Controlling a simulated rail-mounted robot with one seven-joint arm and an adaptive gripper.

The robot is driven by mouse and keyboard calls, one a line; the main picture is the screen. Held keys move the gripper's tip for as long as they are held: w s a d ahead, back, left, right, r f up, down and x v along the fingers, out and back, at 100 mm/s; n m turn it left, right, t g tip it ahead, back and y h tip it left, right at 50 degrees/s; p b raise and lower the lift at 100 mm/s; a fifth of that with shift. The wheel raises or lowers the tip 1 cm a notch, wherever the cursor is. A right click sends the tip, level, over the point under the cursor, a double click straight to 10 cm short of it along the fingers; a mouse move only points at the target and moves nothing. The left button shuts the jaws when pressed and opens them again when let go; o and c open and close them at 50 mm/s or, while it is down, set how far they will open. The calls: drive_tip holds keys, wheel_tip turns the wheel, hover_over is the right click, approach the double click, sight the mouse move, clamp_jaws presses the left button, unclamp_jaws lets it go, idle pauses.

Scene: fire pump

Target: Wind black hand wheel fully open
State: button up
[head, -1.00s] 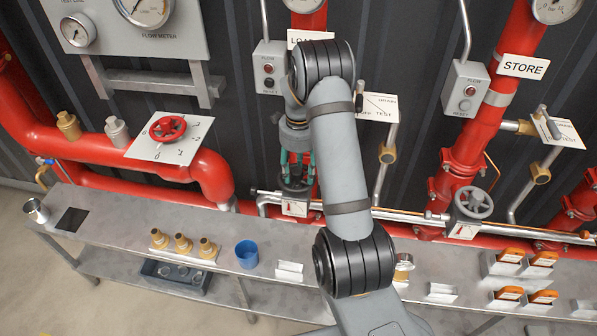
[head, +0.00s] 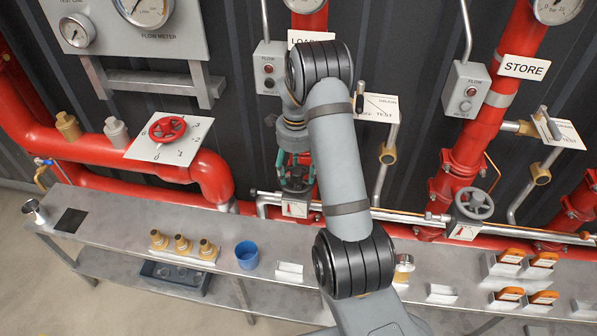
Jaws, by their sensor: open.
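The black hand wheel (head: 295,185) is on the pipework below the LOAD sign, just above a small white plate with a red mark. It is partly hidden by my gripper and arm. My gripper (head: 295,172), with teal fingers, points down above the wheel. Its fingers are apart, and some red pipe shows between them. I cannot tell whether the fingertips touch the wheel.
A grey hand wheel (head: 473,204) is on the right-hand pipe and a red hand wheel (head: 167,130) on a numbered plate at left. Below runs a metal bench (head: 130,222) with brass fittings (head: 182,244) and a blue cup (head: 247,255).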

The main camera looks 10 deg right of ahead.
sight(298, 171)
drive_tip(key=shift+o, duration=0.7)
drive_tip(key=shift+s+f, duration=0.35)
drive_tip(key=shift+f, duration=0.2)
drive_tip(key=shift+d, duration=0.1)
drive_tip(key=shift+d+r+p, duration=0.1)
drive_tip(key=shift+r+p, duration=0.35)
drive_tip(key=shift+r, duration=0.05)
drive_tip(key=shift+w+r+p, duration=0.2)
drive_tip(key=shift+r+p, duration=0.7)
drive_tip(key=shift+r, duration=0.7)
drive_tip(key=shift+w+r+p, duration=0.15)
drive_tip(key=shift+r+p, duration=0.7)
drive_tip(key=shift+r, duration=0.7)
drive_tip(key=shift+f+b, duration=1.9)
drive_tip(key=shift+f, duration=1.25)
drive_tip(key=shift+d+r, duration=0.1)
